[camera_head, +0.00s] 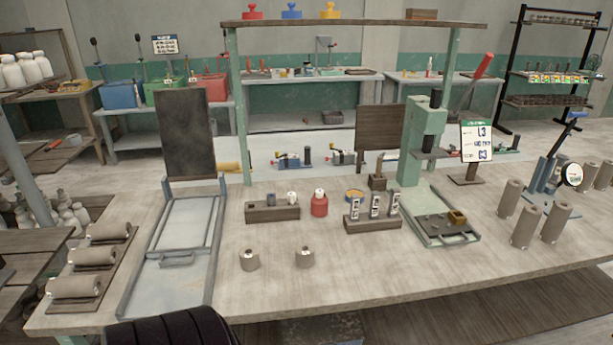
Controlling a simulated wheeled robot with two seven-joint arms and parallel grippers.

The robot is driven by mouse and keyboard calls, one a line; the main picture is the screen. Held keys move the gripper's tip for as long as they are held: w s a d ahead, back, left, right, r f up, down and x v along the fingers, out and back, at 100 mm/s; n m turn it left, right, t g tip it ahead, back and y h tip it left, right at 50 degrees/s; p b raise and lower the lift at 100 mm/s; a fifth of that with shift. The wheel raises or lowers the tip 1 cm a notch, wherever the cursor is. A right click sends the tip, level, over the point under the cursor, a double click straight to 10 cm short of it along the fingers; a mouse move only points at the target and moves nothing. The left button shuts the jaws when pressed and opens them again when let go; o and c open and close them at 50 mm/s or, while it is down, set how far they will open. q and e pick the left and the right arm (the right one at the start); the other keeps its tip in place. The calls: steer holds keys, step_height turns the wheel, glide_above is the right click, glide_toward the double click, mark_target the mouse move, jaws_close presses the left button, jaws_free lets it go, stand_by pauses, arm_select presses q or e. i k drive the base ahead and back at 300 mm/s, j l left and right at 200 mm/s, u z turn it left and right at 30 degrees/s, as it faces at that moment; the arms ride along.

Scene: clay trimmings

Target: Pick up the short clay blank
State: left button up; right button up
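Each has a small pale and dark mark on top. They look about the same height, and I cannot tell which one the task means. Several taller clay cylinders (524,227) stand upright at the right of the bench. Neither of my grippers is in view.
Behind the short blanks are a wooden block (272,213), a red bottle (319,205) and a block with labelled slots (373,223). A grey tray (183,245) lies left, a green press (425,150) stands right.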

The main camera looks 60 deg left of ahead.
mark_target(305, 252)
steer(key=k+u, duration=0.15)
steer(key=u, duration=0.2)
steer(key=k+j+u, duration=0.1)
steer(key=u, duration=0.25)
steer(key=k+j+u, duration=0.1)
steer(key=u, duration=0.25)
